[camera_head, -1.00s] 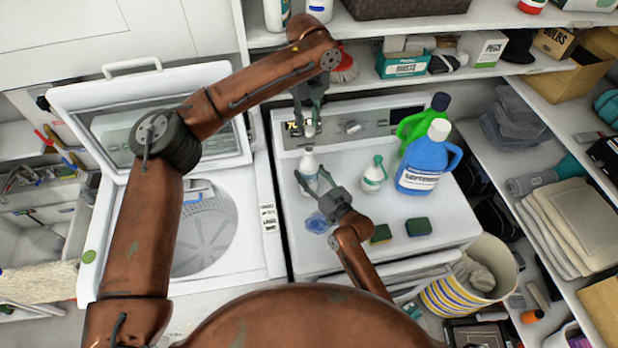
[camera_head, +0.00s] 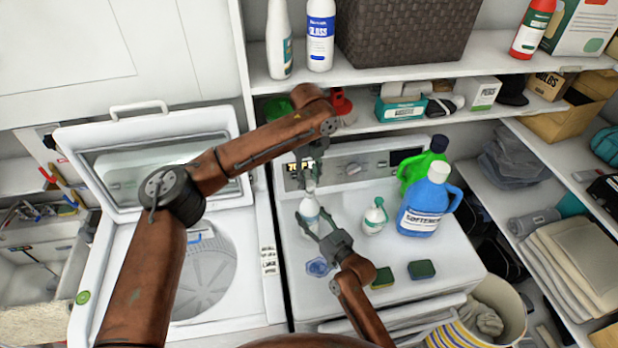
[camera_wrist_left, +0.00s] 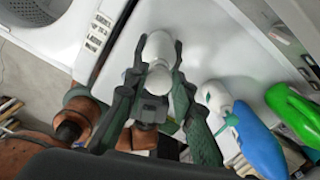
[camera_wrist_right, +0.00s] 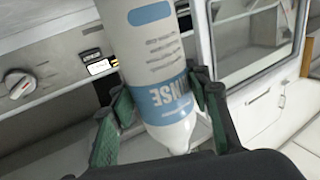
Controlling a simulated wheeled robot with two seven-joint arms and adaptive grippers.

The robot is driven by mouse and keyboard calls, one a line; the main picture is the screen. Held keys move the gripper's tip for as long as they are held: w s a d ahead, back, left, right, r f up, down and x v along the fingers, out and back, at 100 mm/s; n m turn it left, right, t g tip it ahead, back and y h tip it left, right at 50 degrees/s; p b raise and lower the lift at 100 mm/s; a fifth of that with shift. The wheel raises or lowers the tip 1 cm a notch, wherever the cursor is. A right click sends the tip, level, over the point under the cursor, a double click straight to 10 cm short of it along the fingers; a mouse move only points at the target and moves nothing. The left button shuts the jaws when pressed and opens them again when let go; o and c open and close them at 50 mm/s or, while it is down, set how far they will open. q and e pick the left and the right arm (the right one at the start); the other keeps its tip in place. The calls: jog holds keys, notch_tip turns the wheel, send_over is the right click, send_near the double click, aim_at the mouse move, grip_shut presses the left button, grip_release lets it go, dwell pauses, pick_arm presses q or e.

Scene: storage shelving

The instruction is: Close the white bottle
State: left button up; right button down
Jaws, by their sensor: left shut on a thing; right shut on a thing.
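The white bottle (camera_head: 310,209) is upright above the white machine top in the head view. My right gripper (camera_head: 322,236) is shut around it from the near side. In the right wrist view the bottle (camera_wrist_right: 160,70) shows a blue label reading RINSE, upside down, between the fingers (camera_wrist_right: 158,100). My left gripper (camera_head: 311,174) is shut on a small white cap (camera_head: 310,186), right above the bottle's mouth. In the left wrist view a white rounded piece (camera_wrist_left: 157,48) lies between the fingertips (camera_wrist_left: 157,72). Whether cap and bottle touch is hard to tell.
A small white bottle with a green top (camera_head: 375,217), a blue softener jug (camera_head: 425,205) and a green jug (camera_head: 412,172) stand to the right. Two sponges (camera_head: 421,269) lie near the front. A blue item (camera_head: 318,267) lies front left. The open washer (camera_head: 205,270) is at left.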

aim_at(311, 182)
pick_arm(q)
jog(key=shift+f, duration=0.85)
jog(key=shift+f, duration=0.6)
jog(key=m, duration=0.3)
jog(key=shift+d, duration=0.1)
jog(key=m, duration=0.8)
jog(key=shift+d, duration=0.15)
jog(key=m, duration=0.5)
